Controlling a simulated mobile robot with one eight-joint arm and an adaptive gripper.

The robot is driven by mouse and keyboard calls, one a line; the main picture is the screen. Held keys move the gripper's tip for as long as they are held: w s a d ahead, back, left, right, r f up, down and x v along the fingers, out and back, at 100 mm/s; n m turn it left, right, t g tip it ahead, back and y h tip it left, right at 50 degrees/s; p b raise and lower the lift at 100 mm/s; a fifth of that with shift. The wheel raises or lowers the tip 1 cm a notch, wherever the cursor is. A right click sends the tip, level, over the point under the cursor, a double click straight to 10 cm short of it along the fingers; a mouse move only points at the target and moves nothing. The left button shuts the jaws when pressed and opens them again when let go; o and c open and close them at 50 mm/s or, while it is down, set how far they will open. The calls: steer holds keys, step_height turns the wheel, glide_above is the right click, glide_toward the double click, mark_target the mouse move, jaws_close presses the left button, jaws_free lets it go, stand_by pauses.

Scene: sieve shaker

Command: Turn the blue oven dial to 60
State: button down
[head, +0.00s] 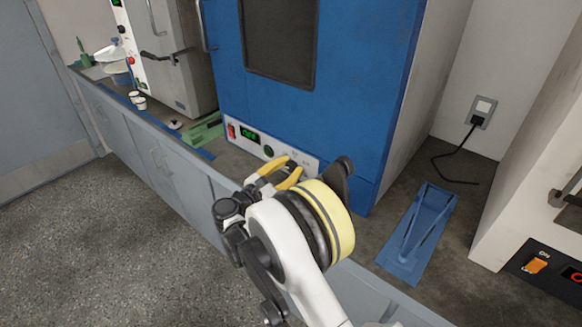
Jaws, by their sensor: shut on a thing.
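The blue oven (350,90) stands on the counter, with a pale control panel (311,166) along its lower front. The panel carries a red switch (231,131), a lit green display (250,135) too small to read, and a dark round knob or button (268,151). My gripper (293,168), with yellow fingers, is at the right part of this panel, shut on what seems to be the dial. The dial is hidden by the fingers, so its pointer and setting cannot be read. Small scale marks show just above the fingers.
A blue metal stand (420,232) lies on the counter to the right. A grey appliance (180,70) and a green object (203,131) are at the left. Another device with an orange switch (537,263) is at the far right. A black cord (440,163) hangs from a wall socket.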

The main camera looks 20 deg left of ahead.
steer(key=m, duration=0.4)
steer(key=shift+m, duration=2.3)
steer(key=c, duration=1)
jaws_free()
steer(key=v, duration=1.2)
